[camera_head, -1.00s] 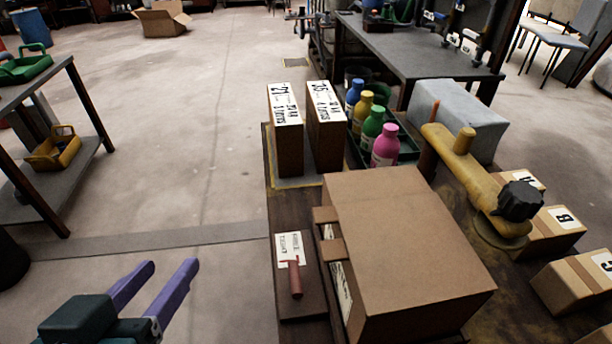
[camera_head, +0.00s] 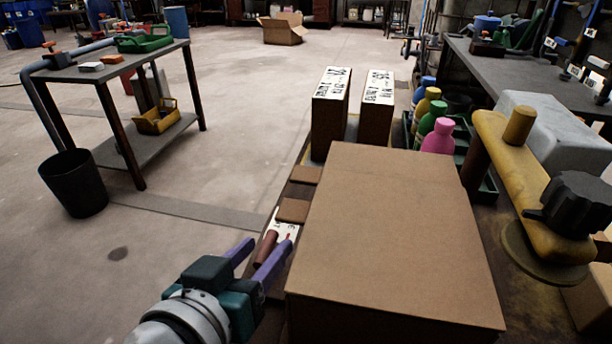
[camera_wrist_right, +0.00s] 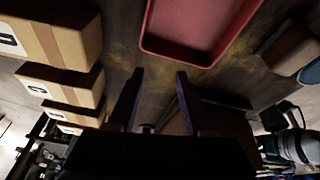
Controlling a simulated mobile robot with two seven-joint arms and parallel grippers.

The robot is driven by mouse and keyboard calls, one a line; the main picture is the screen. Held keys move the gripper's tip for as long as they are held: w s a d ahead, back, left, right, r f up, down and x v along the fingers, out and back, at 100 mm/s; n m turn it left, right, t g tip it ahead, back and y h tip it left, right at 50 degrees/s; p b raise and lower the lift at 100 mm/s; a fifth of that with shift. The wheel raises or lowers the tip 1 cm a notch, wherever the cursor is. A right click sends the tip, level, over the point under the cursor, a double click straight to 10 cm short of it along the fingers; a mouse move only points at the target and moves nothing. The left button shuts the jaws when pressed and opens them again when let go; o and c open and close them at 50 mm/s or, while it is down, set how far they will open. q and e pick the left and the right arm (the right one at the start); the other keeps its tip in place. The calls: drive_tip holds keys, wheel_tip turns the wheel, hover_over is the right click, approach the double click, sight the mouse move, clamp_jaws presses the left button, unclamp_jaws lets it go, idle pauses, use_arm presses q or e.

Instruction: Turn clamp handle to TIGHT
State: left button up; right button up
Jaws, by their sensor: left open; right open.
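A red-brown handle (camera_head: 266,248) stands on a low plate with a white label (camera_head: 285,231) beside the big cardboard box. I take it for the clamp handle; the label's words are too small and partly covered to read. My left gripper (camera_head: 264,246) is open, with its purple fingers on either side of the handle in the head view; I cannot tell whether they touch it. My right gripper (camera_wrist_right: 159,74) shows only in the right wrist view. It is open and nothing shows held between its dark fingers.
The large cardboard box (camera_head: 395,240) stands just right of my left gripper, with brown tabs (camera_head: 293,210) beside it. The right wrist view shows a red tray (camera_wrist_right: 195,35) and cartons (camera_wrist_right: 60,85).

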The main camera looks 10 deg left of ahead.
use_arm(q)
drive_tip(key=shift+x, duration=1.1)
clamp_jaws()
